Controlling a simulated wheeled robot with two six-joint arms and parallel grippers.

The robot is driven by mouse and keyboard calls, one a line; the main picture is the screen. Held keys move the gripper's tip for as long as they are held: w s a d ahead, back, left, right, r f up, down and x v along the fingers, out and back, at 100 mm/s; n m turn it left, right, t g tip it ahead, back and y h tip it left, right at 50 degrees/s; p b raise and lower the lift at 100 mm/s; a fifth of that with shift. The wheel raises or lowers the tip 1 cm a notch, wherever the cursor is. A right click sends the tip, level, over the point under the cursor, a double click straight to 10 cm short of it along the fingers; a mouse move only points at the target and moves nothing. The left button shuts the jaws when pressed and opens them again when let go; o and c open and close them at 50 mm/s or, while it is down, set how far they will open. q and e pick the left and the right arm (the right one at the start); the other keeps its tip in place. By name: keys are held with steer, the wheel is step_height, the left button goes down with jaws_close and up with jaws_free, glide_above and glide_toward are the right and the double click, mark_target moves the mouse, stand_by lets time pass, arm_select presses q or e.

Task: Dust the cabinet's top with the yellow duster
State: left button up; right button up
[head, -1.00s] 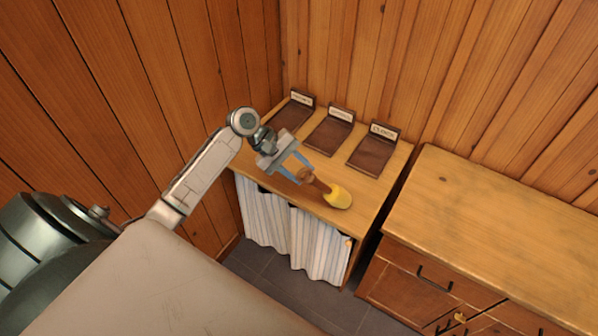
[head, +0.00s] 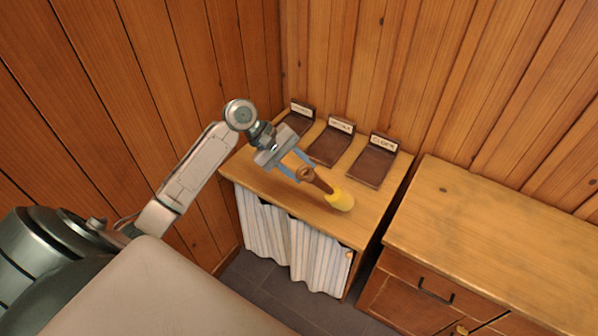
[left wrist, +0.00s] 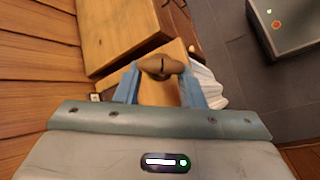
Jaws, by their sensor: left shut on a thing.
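The yellow duster (head: 340,201) has a fluffy yellow head and a brown turned handle (head: 318,181). My left gripper (head: 298,170), with blue fingers, is shut on the handle. The head points down and right, at or just above the right front of the curtained unit's wooden top (head: 265,186); I cannot tell if it touches. In the left wrist view the handle's end (left wrist: 162,66) sits between my fingers, and the yellow head is hidden. A wooden cabinet (head: 500,222) with a bare top and dark drawer pulls stands to the right. My right gripper is not in view.
Three dark labelled trays (head: 372,164) line the back of the curtained unit's top. A striped curtain (head: 290,245) hangs below its front. A narrow gap separates it from the right cabinet. Plank walls close the back and left.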

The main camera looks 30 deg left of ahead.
arm_select(q)
steer(key=shift+r, duration=0.15)
stand_by(0.4)
steer(key=shift+w+d+f, duration=0.2)
steer(key=shift+w, duration=0.25)
steer(key=shift+w+d+f, duration=0.15)
steer(key=shift+w+d, duration=0.05)
steer(key=shift+w, duration=0.2)
